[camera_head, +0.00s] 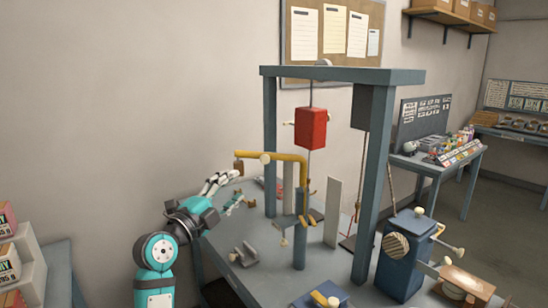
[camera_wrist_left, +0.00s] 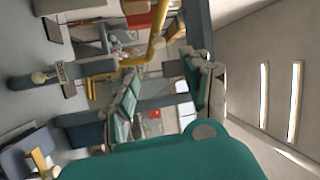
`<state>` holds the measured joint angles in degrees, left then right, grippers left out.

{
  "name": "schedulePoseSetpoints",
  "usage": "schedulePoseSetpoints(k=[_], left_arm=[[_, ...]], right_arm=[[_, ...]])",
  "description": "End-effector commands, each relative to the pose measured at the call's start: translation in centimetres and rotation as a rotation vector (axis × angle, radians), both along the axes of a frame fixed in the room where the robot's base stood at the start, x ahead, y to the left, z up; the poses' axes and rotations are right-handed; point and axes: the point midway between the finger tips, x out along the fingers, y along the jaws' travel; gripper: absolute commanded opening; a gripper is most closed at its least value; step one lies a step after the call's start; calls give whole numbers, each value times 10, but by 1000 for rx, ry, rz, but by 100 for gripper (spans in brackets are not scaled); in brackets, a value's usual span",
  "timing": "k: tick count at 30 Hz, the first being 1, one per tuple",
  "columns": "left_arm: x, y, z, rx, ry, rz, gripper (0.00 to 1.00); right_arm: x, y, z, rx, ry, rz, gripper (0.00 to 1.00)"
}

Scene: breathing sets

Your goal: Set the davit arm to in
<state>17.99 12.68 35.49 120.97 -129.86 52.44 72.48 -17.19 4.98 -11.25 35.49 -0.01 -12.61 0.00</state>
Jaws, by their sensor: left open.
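A yellow bent arm, which looks like the davit arm (camera_head: 285,155), stands on the bench frame in the head view. It reaches left from its upright, with a pale knob (camera_head: 265,158) along it and a small brown piece (camera_head: 239,167) hanging at its left end. A yellow bar, likely the same arm, shows in the left wrist view (camera_wrist_left: 156,48). My left gripper (camera_head: 238,184) is open and empty, just below and left of the arm's end, apart from it as far as I can tell. Its fingers also show in the wrist view (camera_wrist_left: 165,88). My right gripper is out of view.
A blue-grey frame (camera_head: 340,75) stands over the bench (camera_head: 265,283), with a red block (camera_head: 311,128) hanging inside it. A blue box with knobs (camera_head: 405,262) stands at the bench's right. Boxes (camera_head: 25,260) sit at the far left.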

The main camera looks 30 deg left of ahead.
Motion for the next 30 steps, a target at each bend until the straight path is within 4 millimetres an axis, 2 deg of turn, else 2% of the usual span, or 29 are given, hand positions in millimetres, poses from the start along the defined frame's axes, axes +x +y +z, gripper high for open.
schedulePoseSetpoints(k=[3,7,18,24,30], left_arm=[[26,-1,9,0,0,-2,49],[54,-1,14,1,1,-3,49],[127,-3,27,4,2,-2,49],[145,-3,28,4,1,-3,49],[149,-4,29,5,0,-2,49]], right_arm=[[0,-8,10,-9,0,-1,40],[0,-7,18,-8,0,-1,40],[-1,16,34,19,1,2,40],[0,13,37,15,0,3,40],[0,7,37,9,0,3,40]])
